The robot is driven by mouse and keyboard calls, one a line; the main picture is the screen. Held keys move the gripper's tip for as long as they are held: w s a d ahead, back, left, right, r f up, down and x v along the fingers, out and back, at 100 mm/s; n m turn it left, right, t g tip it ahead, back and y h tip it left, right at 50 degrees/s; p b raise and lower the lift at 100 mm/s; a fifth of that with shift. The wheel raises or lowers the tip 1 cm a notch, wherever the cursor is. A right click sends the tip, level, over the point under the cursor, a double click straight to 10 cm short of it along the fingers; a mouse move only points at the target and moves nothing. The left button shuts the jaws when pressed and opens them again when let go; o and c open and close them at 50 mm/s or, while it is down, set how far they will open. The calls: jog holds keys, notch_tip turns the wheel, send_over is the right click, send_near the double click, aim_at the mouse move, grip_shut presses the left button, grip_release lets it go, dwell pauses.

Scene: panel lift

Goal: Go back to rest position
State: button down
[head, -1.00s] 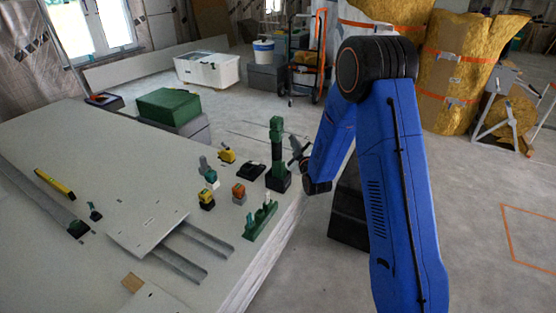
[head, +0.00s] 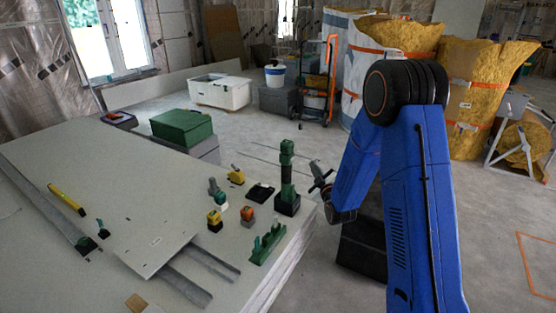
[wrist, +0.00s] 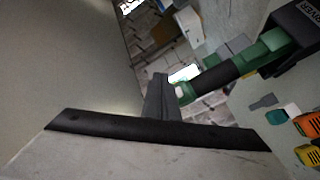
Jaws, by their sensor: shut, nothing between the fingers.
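My blue arm (head: 409,190) is folded at the right of the head view. My gripper (head: 320,177) is at its lower end, just off the right edge of the panel-topped table, beside the upright green-and-black tool (head: 288,180). In the wrist view, the fingers of my gripper (wrist: 159,84) are together as one dark piece, shut and empty. The green-and-black tool (wrist: 228,72) also shows there, to the right of the fingers. Whether the fingers clear it by much is hard to tell.
The stack of pale panels (head: 60,150) bears a yellow level (head: 66,198), several small tools and a green rail (head: 267,244). A green case (head: 181,126), a white bin (head: 220,91) and a hand truck (head: 322,90) stand behind. The floor at right is mostly free.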

jog(key=s+d+r+m+g+h, duration=0.1)
jog(key=s+d+r+m+g, duration=0.15)
jog(key=s+r, duration=0.45)
jog(key=s+d+r+m+g+h, duration=0.1)
jog(key=s+r+m+g, duration=0.3)
jog(key=s, duration=0.6)
jog(key=s+d+r+m+g, duration=0.1)
jog(key=s+m+g, duration=0.4)
jog(key=s, duration=3.1)
jog(key=shift+s+d+r+g+h, duration=0.35)
jog(key=shift+r+g, duration=0.25)
jog(key=shift+g, duration=0.45)
